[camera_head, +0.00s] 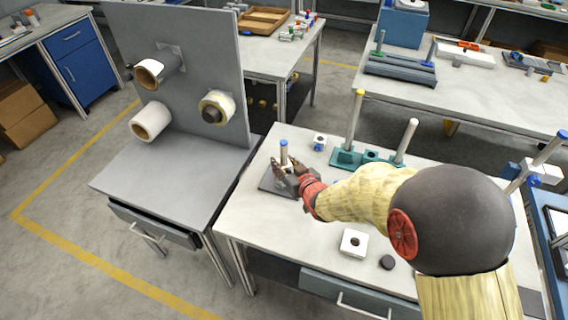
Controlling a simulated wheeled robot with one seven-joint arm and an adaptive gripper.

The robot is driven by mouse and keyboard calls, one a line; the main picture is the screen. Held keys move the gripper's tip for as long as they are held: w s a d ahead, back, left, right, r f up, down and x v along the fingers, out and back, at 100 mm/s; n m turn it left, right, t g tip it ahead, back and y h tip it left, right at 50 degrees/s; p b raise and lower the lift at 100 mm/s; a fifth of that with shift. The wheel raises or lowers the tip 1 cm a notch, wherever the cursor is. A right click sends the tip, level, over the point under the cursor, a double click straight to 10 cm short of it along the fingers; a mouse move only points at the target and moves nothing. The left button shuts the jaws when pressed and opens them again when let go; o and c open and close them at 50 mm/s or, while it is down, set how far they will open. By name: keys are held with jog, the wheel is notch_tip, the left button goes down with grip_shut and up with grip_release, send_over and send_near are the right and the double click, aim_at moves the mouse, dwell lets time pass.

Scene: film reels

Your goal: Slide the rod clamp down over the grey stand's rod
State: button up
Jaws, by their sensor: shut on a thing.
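The grey stand has a dark grey base plate (270,184) on the near bench. Its upright metal rod (284,153) has a blue tip. My gripper (287,176) is at the rod, low over the base plate, with its dark fingers on both sides. It is shut on the rod clamp (287,167), a small pale piece showing between the fingers, below the rod's tip. The fingers hide most of the clamp and the lower rod, so I cannot tell how far down the clamp sits.
A green stand (345,158) with yellow-tipped and grey-topped rods stands behind. A white square block with a hole (354,243) and a dark disc (387,262) lie at the front. A grey panel (180,70) holding rolls stands left.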

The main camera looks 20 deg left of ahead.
jog(key=o, duration=1.3)
jog(key=shift+f, duration=0.15)
jog(key=shift+o, duration=0.3)
jog(key=shift+s, duration=0.1)
jog(key=v, duration=1.2)
